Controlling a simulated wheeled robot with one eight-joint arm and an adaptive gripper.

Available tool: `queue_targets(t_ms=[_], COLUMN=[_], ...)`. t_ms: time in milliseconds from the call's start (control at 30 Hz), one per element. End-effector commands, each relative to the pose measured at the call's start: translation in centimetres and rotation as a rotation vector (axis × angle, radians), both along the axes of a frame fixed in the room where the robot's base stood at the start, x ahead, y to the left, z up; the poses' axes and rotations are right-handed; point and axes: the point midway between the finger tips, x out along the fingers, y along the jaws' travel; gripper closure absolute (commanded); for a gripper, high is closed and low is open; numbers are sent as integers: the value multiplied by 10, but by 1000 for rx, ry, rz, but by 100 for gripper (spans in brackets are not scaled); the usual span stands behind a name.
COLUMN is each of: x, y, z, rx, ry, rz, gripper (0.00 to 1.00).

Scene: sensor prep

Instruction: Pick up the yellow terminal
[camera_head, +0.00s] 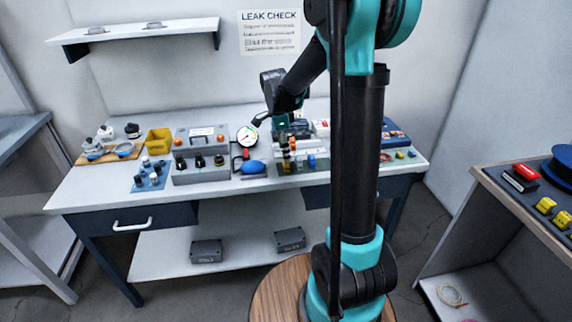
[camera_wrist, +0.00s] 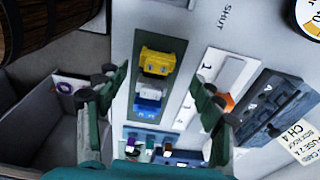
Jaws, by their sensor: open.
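In the wrist view a yellow terminal (camera_wrist: 156,62) sits on a green-grey strip, above a blue and white terminal (camera_wrist: 148,100). My gripper (camera_wrist: 155,84) is open, with one green finger to each side of the strip. Nothing shows held between the fingers. The yellow terminal lies between and slightly beyond the fingertips in the picture; the height gap is hard to judge. In the head view my gripper (camera_head: 281,126) points down over the back middle of the workbench. The yellow terminal is too small to make out surely there.
Beside the strip are a white plate (camera_wrist: 232,72) with an orange part and a dark labelled block (camera_wrist: 262,110). The workbench (camera_head: 95,190) also holds a yellow bin (camera_head: 158,141), a gauge (camera_head: 247,136) and a grey box (camera_head: 200,170). Yellow blocks (camera_head: 546,205) lie on the right-hand bench.

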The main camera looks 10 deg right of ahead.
Motion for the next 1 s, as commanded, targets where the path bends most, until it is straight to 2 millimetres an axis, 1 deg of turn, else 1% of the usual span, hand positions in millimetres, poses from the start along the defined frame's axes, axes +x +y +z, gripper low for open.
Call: queue_targets(t_ms=[200,300,433,633,900,1000], x=[-4,-4,-4,-4,-4,-4], y=[-3,-4,-5,-5,-5,-5], z=[-30,-41,-47,-47,-47,-47], rx=[0,0,0,0,0,0], ry=[0,0,0,0,0,0], rz=[0,0,0,0,0,0], gripper=[33,33,33,33,66,77])
